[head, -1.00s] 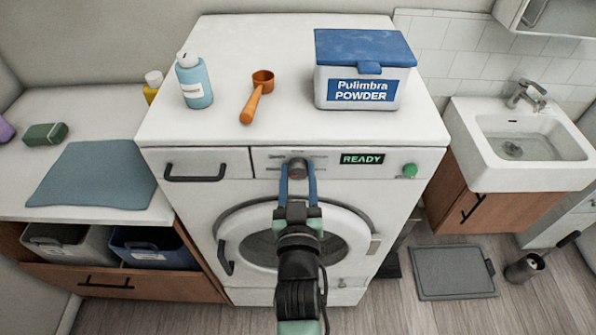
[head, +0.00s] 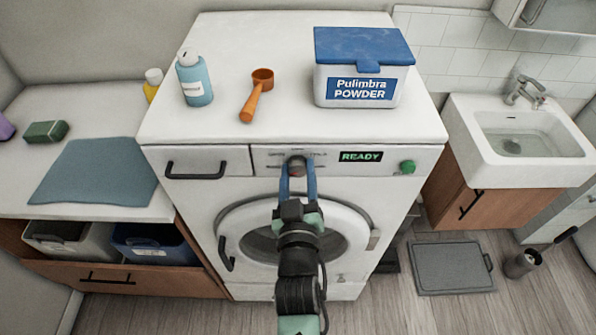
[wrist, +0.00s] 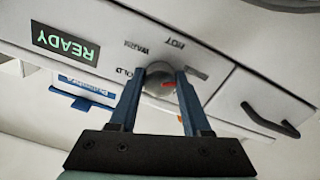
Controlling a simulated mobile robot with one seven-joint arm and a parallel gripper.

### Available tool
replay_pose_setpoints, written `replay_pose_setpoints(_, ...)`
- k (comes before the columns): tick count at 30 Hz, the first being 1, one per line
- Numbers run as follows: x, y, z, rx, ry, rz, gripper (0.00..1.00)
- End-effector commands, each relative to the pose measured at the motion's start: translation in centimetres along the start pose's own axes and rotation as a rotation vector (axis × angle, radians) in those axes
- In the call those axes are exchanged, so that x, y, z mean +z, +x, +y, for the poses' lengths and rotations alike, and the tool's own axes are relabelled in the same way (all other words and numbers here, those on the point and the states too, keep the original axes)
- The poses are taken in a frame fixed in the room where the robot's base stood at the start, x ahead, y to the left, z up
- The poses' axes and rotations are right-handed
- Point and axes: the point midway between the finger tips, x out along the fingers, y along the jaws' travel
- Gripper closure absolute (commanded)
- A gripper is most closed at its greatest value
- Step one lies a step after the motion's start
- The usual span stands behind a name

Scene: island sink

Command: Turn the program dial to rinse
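The program dial (head: 297,167) is a grey round knob on the front panel of the white washing machine (head: 190,205). In the wrist view the dial (wrist: 157,87) shows a red mark toward the right. The labels around it appear upside down there; HOT and WARM are readable, and one ending in OLD is partly hidden by a finger. I can read no rinse label. My gripper (wrist: 160,74) has its two blue fingers on either side of the dial, with narrow gaps that look open. Contact is unclear. A green READY display (head: 361,156) is lit.
A green button (head: 407,167) is at the panel's right and a drawer handle (head: 195,175) at its left. The round door (head: 232,213) is below the dial.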

Motion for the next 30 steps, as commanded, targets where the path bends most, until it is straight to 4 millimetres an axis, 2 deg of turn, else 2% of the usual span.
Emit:
replay_pose_setpoints(1,0.1,0.0,0.0,-0.001,0.000,-0.001,0.43)
replay_pose_setpoints(4,0.1,0.0,0.0,0.000,0.001,-0.001,0.25)
replay_pose_setpoints(5,0.1,0.0,0.0,0.000,0.001,-0.001,0.22)
replay_pose_setpoints(17,0.3,-0.6,0.0,0.000,-0.001,-0.002,0.22)
replay_pose_setpoints(23,0.5,-3.4,-0.1,0.000,-0.001,-0.003,0.22)
replay_pose_setpoints(30,0.4,-8.2,-0.1,0.001,0.001,-0.003,0.22)
